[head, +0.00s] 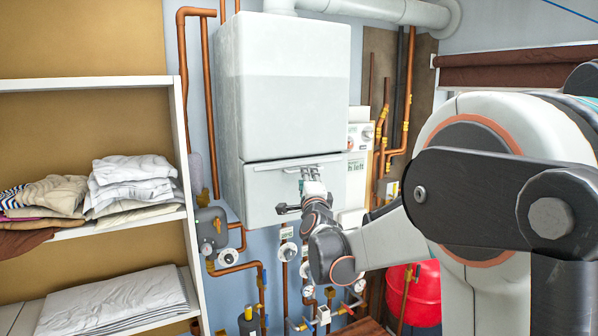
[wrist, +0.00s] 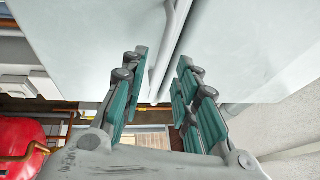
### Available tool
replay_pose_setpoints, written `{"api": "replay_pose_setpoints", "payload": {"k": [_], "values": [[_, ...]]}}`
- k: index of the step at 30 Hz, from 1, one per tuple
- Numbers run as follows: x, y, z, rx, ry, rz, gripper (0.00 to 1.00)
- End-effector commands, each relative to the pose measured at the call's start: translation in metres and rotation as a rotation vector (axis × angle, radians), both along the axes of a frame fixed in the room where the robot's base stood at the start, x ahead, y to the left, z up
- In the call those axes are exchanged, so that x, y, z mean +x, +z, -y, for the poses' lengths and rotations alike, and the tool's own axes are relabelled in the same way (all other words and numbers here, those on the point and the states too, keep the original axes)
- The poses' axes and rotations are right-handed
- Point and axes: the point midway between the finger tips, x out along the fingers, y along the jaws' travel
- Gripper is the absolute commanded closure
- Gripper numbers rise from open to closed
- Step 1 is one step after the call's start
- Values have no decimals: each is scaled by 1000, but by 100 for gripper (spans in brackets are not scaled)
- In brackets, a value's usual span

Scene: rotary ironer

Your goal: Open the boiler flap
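The white boiler (head: 290,90) hangs on the wall in the head view. Its lower front is the flap (head: 268,195), which looks closed, with a thin bar handle (head: 275,166) along its top edge. My gripper (head: 312,183) is at the flap front, just below the right part of the handle. In the wrist view my gripper (wrist: 162,60) is open, its teal-padded fingers on either side of the handle (wrist: 174,45). Gaps show between the pads and the bar, and I cannot tell whether either finger touches it.
Copper pipes and valves (head: 285,250) run below the boiler. A red tank (head: 413,292) stands low on the right. A shelf (head: 90,84) with folded laundry (head: 133,185) stands on the left. My arm fills the right side of the head view.

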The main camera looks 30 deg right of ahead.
Motion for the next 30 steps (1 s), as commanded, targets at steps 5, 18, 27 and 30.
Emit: {"api": "replay_pose_setpoints", "payload": {"k": [5,18,27,30], "values": [[25,6,10,0,0,0,72],[39,7,15,-1,0,0,72],[39,7,15,-1,0,0,100],[39,7,15,-1,1,0,100]]}}
